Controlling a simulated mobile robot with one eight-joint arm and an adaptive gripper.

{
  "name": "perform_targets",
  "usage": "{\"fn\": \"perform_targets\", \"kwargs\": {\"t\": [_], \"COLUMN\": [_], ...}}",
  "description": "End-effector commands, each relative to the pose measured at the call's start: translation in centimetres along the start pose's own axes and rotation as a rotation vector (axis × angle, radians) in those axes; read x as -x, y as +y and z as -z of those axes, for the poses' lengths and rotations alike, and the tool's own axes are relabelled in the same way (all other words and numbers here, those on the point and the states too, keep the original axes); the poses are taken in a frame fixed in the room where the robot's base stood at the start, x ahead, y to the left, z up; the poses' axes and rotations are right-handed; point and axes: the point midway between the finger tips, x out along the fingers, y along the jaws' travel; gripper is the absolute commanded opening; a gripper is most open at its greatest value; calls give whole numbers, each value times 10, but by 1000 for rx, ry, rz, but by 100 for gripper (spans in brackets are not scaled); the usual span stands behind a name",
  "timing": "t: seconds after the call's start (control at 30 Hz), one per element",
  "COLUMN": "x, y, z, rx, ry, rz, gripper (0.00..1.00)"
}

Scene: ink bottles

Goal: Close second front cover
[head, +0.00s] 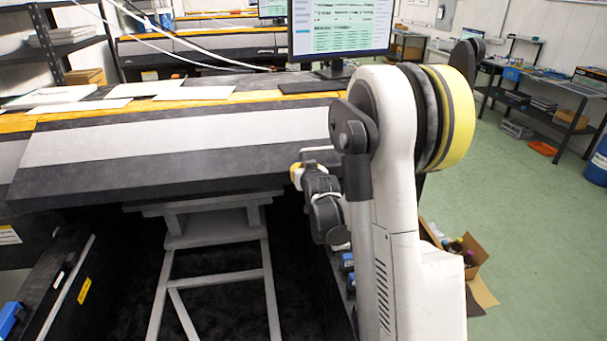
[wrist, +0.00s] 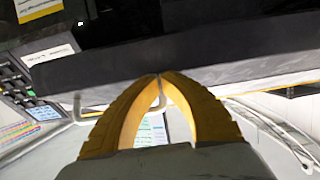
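A long dark front panel with a light grey band (head: 180,136) runs across the front of the large machine in the head view. Its lower edge overhangs a dark space. Which cover counts as the second one I cannot tell. My gripper (head: 294,173) is at the right end of this panel, partly hidden by my arm. A dark panel edge (wrist: 215,62) lies just beyond the fingertips. Whether they touch it I cannot tell.
A monitor (head: 340,28) and keyboard (head: 312,87) sit on the machine's top. A grey stand frame (head: 218,240) is under the panel. A cardboard box (head: 474,258) with bottles stands at the right. Buttons (wrist: 12,82) show in the wrist view.

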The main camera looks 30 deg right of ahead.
Motion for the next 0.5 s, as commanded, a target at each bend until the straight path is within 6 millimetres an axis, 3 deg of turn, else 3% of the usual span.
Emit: {"fn": "perform_targets", "kwargs": {"t": [0.03,0.3,0.5], "x": [-12,-66,-108], "y": [0,0,0], "z": [-22,-66,-89], "rx": [0,0,0], "ry": [35,46,45], "rz": [0,0,0], "gripper": [0,0,0]}}
